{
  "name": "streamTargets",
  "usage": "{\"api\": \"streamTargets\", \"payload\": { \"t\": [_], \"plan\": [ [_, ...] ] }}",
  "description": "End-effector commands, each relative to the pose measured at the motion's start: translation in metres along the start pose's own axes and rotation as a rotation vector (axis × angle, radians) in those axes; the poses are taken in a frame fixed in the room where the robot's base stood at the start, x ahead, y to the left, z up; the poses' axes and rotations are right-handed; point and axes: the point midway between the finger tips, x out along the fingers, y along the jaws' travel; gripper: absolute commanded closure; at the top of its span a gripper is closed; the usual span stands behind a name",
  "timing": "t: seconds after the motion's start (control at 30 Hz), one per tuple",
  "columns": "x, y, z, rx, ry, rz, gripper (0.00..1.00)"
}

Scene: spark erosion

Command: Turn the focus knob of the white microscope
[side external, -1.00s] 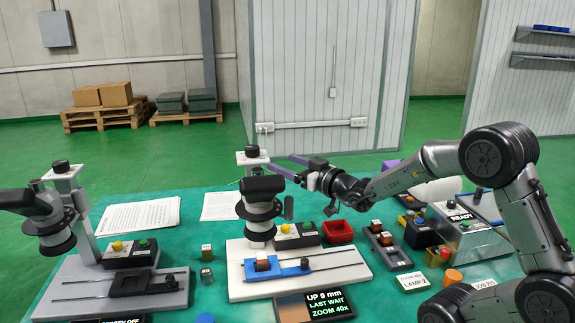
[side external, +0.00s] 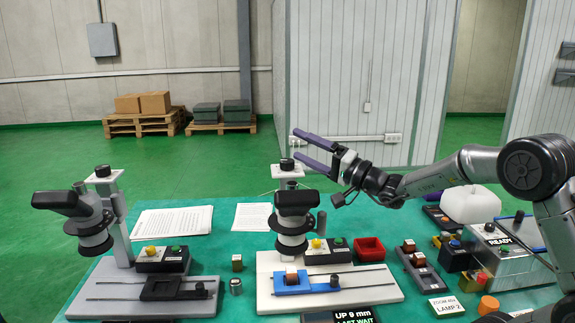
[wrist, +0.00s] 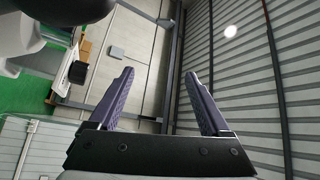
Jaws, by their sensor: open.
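The white microscope (side external: 331,289) stands mid-table, with a black head (side external: 293,220) on a white column. A black knob (side external: 287,164) caps the column; a dark knob-like part (side external: 321,222) shows right of the head. I cannot tell which is the focus knob. My gripper (side external: 297,145) is open and empty, fingers pointing left, one above the other. In the side view, its lower fingertip is just above and right of the cap knob; contact cannot be told. The wrist view shows my gripper (wrist: 160,73) with nothing between its fingers; a black knob-like part (wrist: 79,72) lies to their left.
A grey microscope (side external: 145,290) stands left. A blue stage (side external: 320,286) sits on the white base. A display (side external: 355,316) reads "UP 9 mm, LAST WAIT". A red bin (side external: 369,249) and a READY machine (side external: 505,250) stand right. Air above the column is open.

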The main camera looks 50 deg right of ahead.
Motion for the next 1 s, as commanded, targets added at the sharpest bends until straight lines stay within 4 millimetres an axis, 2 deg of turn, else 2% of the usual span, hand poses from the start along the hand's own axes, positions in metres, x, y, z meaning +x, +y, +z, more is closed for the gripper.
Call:
{"api": "streamTargets", "payload": {
  "t": [0.27,0.57,0.77,0.87,1.0],
  "plan": [
    [0.021,-0.030,-0.003,0.511,-0.182,-0.083,0.18],
    [0.034,-0.035,-0.012,1.067,-0.427,0.013,0.18],
    [0.033,-0.017,-0.026,1.433,-0.560,0.204,0.18],
    [0.029,0.002,-0.038,1.614,-0.600,0.339,0.18],
    [0.015,0.041,-0.061,1.834,-0.606,0.547,0.18]
  ]
}}
